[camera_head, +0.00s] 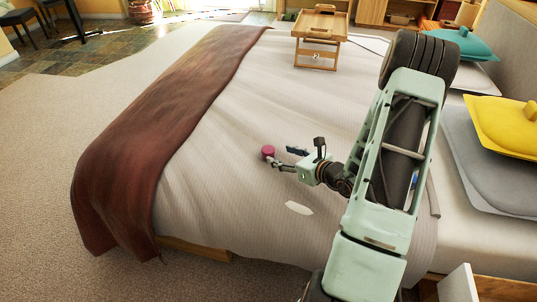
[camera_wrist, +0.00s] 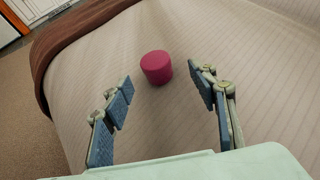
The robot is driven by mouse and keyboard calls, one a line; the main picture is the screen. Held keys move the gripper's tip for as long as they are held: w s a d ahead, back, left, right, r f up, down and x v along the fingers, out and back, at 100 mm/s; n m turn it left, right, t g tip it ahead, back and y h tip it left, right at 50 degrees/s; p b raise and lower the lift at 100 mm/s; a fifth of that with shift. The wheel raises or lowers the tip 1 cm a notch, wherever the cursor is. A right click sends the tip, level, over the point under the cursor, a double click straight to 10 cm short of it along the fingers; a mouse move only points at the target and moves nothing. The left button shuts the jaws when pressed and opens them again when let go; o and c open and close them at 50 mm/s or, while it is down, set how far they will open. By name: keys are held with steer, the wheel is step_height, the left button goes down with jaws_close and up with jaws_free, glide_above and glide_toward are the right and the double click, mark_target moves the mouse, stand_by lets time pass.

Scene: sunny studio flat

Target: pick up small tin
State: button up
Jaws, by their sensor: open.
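The small tin (camera_head: 267,152) is a short pinkish-red cylinder on the pale striped bed cover. In the wrist view the tin (camera_wrist: 156,67) stands upright, just beyond the fingertips and between their lines. My gripper (camera_head: 283,158) reaches over the bed from the right, its fingers pointing toward the tin. In the wrist view my gripper (camera_wrist: 160,78) has its two blue-padded fingers spread wide with nothing between them. I cannot tell whether a fingertip touches the tin in the head view.
The bed (camera_head: 215,130) has a brown-red runner (camera_head: 165,120) across its left end. A wooden bed tray (camera_head: 318,35) stands at the far side. Yellow (camera_head: 505,125) and teal (camera_head: 460,42) cushions lie at the right. A small white flat thing (camera_head: 299,208) lies near the arm. The cover around the tin is clear.

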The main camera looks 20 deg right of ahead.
mark_target(271, 152)
steer(key=x, duration=0.2)
steer(key=b+x, duration=0.1)
steer(key=x, duration=0.4)
steer(key=shift+w+a+b, duration=0.15)
steer(key=shift+a+b, duration=0.25)
steer(key=c, duration=1.2)
steer(key=shift+r, duration=0.15)
steer(key=shift+c, duration=0.2)
